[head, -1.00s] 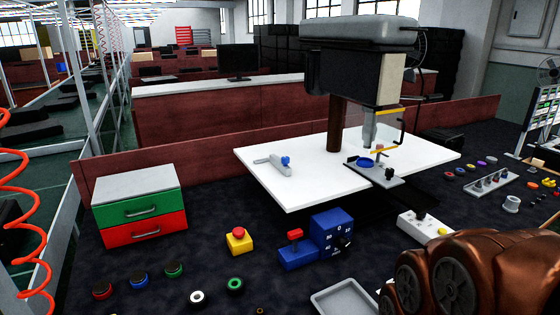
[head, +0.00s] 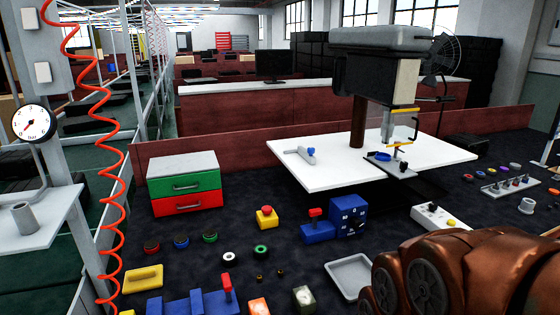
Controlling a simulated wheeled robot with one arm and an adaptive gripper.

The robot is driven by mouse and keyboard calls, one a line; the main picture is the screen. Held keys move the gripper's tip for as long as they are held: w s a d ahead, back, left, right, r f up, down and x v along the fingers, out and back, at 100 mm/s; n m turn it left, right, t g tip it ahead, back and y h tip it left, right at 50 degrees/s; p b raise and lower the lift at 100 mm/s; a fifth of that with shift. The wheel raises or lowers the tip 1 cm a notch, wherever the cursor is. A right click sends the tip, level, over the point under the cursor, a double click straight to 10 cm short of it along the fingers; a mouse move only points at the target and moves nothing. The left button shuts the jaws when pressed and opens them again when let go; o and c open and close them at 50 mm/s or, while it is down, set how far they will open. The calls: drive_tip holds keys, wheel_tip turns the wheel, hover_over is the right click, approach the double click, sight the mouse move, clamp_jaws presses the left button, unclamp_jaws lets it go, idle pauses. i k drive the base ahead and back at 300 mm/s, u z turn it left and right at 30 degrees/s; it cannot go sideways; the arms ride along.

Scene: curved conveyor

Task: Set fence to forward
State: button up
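A drill press (head: 380,70) stands on the dark worktop with a flat white table (head: 350,172). A small grey vise-like part with a blue disc (head: 382,157) sits under the drill chuck at the table's front edge. Copper-coloured links of my arm fill the bottom right corner. My gripper is not in view, and nothing shows touching the grey bar.
A green and red drawer unit (head: 184,185) stands at the left. A yellow box with a red button (head: 266,217), a blue switch box (head: 348,215), round buttons and a grey tray (head: 351,275) lie in front. A red coiled hose (head: 113,190) hangs at the left.

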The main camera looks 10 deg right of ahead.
sight(307, 155)
drive_tip(key=u, duration=0.35)
drive_tip(key=k, duration=0.75)
drive_tip(key=z, duration=0.7)
drive_tip(key=i, duration=1.85)
drive_tip(key=u, duration=0.7)
